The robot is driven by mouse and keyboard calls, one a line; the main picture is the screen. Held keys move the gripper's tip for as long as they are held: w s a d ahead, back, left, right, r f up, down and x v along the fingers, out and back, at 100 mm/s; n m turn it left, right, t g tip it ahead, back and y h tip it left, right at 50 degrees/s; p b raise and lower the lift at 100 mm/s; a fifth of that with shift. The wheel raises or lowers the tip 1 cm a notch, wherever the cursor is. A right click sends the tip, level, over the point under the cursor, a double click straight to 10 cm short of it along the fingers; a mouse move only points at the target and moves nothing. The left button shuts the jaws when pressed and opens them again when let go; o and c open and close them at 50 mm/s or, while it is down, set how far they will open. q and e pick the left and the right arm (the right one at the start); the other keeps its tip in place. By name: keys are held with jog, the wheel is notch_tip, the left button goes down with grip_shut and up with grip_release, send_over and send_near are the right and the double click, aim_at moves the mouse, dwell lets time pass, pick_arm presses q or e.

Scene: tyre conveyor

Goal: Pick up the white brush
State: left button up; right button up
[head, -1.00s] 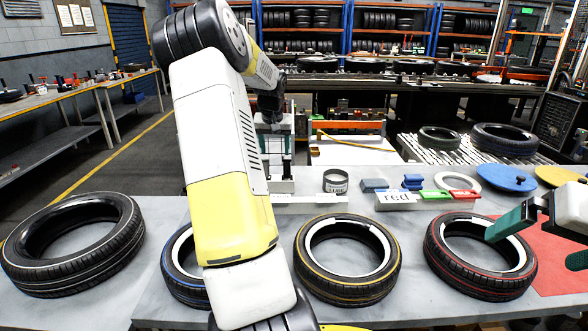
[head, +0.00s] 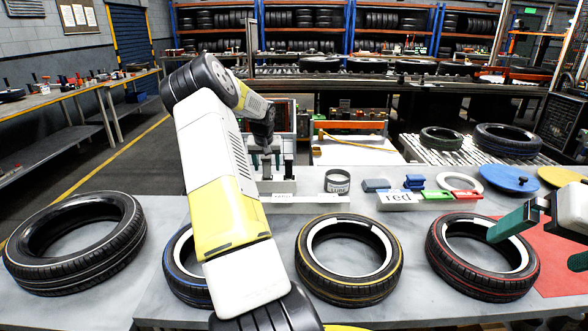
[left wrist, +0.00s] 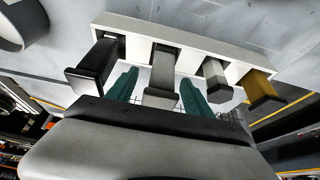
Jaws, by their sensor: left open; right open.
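A white holder (left wrist: 190,42) carries several upright handles in the left wrist view. They are a black one (left wrist: 95,68), a whitish one (left wrist: 161,78) that looks like the white brush, a grey one (left wrist: 216,80) and a yellow one (left wrist: 262,92). My left gripper (left wrist: 158,88) is open, with one green finger on each side of the whitish handle; I cannot tell whether they touch it. Bristles are hidden. In the head view the holder (head: 283,186) stands at the table's back, under my left wrist. My right gripper (head: 540,245) is open and empty above the red mat.
Several tyres lie along the table, including a yellow-lined one (head: 349,290) and a red-lined one (head: 480,288).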

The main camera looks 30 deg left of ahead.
pick_arm(q)
grip_shut()
jog(key=shift+r, duration=0.1)
notch_tip(320, 180, up, 10)
jog(key=shift+f, duration=0.1)
dwell(0.4)
jog(key=c, duration=0.8)
grip_release()
jog(key=shift+c, duration=0.2)
grip_shut()
